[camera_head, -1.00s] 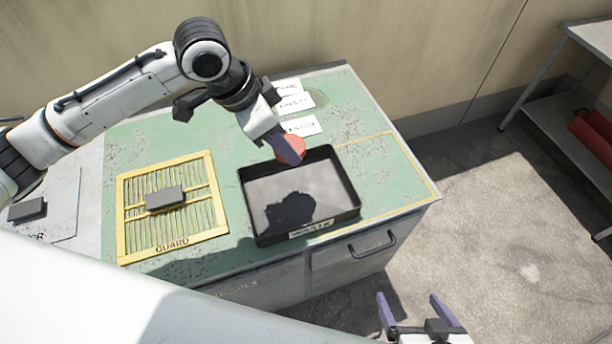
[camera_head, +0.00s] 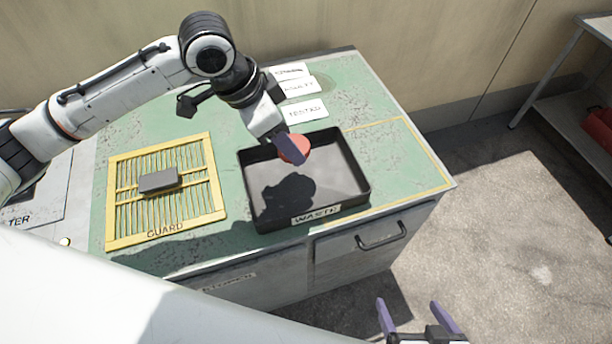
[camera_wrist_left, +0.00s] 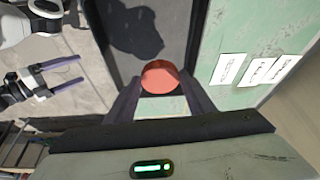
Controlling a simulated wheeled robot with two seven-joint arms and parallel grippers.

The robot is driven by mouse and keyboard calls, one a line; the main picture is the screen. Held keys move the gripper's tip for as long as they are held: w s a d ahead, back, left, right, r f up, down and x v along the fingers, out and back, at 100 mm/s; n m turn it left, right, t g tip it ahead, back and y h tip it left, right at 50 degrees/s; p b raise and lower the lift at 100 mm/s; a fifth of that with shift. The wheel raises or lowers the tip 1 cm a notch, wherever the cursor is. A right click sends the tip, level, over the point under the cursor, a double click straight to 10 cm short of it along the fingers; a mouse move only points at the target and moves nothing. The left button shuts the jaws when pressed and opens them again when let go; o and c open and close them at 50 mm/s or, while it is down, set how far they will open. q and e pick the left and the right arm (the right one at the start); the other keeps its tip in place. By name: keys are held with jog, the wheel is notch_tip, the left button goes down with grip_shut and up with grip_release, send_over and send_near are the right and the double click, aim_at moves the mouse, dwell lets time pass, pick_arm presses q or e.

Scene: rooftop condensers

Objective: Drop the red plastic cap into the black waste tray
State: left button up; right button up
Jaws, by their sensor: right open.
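The red plastic cap (camera_head: 294,149) is held between the fingers of my left gripper (camera_head: 288,148), above the back part of the black waste tray (camera_head: 345,206). In the left wrist view the round red cap (camera_wrist_left: 160,76) sits between the two fingertips. The tray is labelled WASTE and stands on the green worktop; its floor looks empty apart from the arm's shadow. How high the cap is above the floor I cannot tell exactly. My right gripper (camera_head: 420,318) is open and empty, low in front of the cabinet.
A yellow guard grille (camera_head: 125,210) with a grey block (camera_head: 159,181) on it lies left of the tray. White label cards (camera_head: 305,111) lie behind the tray. A metal shelf (camera_head: 560,110) with a red item (camera_head: 598,128) stands at the right, beyond open floor.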

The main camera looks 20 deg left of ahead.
pick_arm(q)
jog(key=o, duration=0.4)
jog(key=shift+c, duration=0.2)
jog(key=shift+o, duration=0.2)
jog(key=shift+r, duration=0.1)
pick_arm(e)
jog(key=shift+s, duration=0.15)
pick_arm(q)
jog(key=p+v, duration=0.1)
jog(key=v, duration=0.9)
pick_arm(e)
jog(key=shift+s+d+r, duration=0.1)
jog(key=shift+r, duration=0.05)
jog(key=shift+s, duration=0.1)
